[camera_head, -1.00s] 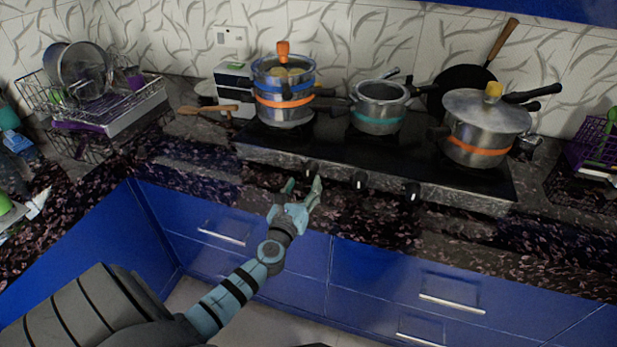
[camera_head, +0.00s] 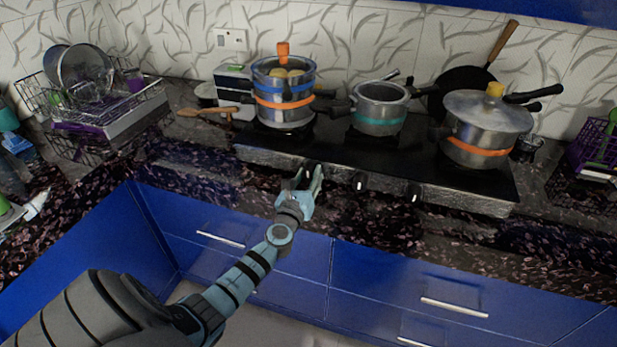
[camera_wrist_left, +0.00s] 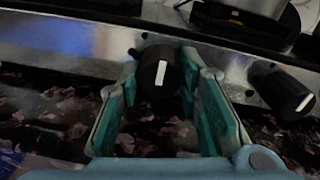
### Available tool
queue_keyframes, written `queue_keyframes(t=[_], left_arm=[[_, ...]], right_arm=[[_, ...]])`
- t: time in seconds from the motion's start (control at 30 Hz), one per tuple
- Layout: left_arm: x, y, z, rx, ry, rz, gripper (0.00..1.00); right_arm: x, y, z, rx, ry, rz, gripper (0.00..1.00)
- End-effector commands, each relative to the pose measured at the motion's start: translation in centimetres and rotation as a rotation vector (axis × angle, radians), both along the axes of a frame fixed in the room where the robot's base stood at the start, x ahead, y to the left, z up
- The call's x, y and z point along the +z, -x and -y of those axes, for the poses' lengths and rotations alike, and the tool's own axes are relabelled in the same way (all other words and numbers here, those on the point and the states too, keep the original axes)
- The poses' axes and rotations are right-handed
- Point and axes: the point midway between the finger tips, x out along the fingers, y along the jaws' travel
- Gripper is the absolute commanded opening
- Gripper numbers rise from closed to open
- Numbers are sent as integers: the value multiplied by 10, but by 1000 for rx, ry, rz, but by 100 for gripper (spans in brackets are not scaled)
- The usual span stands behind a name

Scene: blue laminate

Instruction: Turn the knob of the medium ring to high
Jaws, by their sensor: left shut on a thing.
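The hob (camera_head: 400,163) has a row of black knobs on its silver front. My left gripper (camera_head: 307,172) is at the leftmost knob (camera_head: 314,166), below the pot stack. In the left wrist view this knob (camera_wrist_left: 161,72) sits between the teal finger pads, its white mark close to upright. The gripper is shut on it. The middle knob (camera_head: 359,183) and the right knob (camera_head: 413,193) stand free. The middle knob also shows at the right of the left wrist view (camera_wrist_left: 285,92). No right gripper shows.
A stacked steamer pot (camera_head: 284,104), a small saucepan (camera_head: 379,121) and a large lidded pot (camera_head: 480,130) stand on the hob. A dark pan (camera_head: 455,85) leans behind. A dish rack (camera_head: 110,105) is at left. Blue drawers (camera_head: 270,255) lie below the counter edge.

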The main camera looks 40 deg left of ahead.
Motion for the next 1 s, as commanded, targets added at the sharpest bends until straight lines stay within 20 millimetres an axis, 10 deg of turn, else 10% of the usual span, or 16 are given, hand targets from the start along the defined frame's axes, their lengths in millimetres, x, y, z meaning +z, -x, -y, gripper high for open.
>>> queue_keyframes(t=[1.0], left_arm=[[-1,0,1,-1,634,220,4]], right_arm=[[-17,0,-1,-1,-2,0,40]])
